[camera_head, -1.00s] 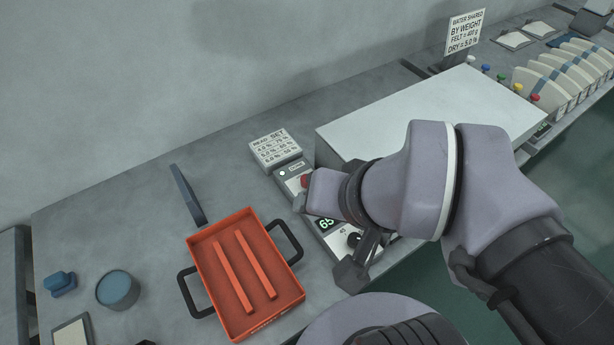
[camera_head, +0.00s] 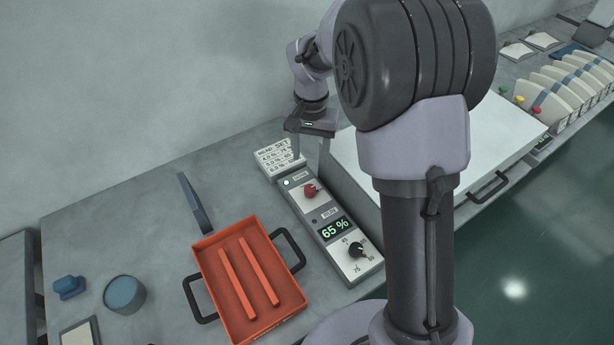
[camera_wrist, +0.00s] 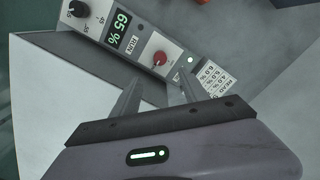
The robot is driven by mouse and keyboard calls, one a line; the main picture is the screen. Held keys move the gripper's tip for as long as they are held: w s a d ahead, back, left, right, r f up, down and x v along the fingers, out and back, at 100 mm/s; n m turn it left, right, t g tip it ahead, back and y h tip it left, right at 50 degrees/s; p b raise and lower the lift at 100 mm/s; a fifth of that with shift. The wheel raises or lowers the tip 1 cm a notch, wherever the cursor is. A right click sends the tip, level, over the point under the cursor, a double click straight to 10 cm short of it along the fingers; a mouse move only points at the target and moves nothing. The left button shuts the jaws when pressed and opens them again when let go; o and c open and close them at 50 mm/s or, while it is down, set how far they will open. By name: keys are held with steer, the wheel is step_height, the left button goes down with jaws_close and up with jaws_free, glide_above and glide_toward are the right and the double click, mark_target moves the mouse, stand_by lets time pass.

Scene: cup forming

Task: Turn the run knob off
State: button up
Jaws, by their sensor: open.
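A grey control panel (camera_head: 335,245) lies on the bench. It carries a red knob (camera_head: 311,190), a small RUN label, a green 65 % display (camera_head: 335,228) and a black dial (camera_head: 357,250) at its near end. The red knob also shows in the wrist view (camera_wrist: 159,58), just beyond my fingertips and beside the RUN label. Which way it is turned is too small to tell. A white lamp (camera_head: 287,183) is lit at the panel's far end. My gripper (camera_head: 307,150) is open and empty, pointing down above the panel's far end, apart from the knob.
A sign card (camera_head: 279,158) stands at the panel's far end. An orange tray (camera_head: 208,243) with two bars is left of the panel. A large white-topped box (camera_head: 492,140) stands to its right.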

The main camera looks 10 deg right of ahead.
mark_target(310, 188)
step_height(310, 188, down, 14)
steer(key=b, duration=0.4)
steer(key=shift+r, duration=0.1)
steer(key=shift+r, duration=0.1)
jaws_close()
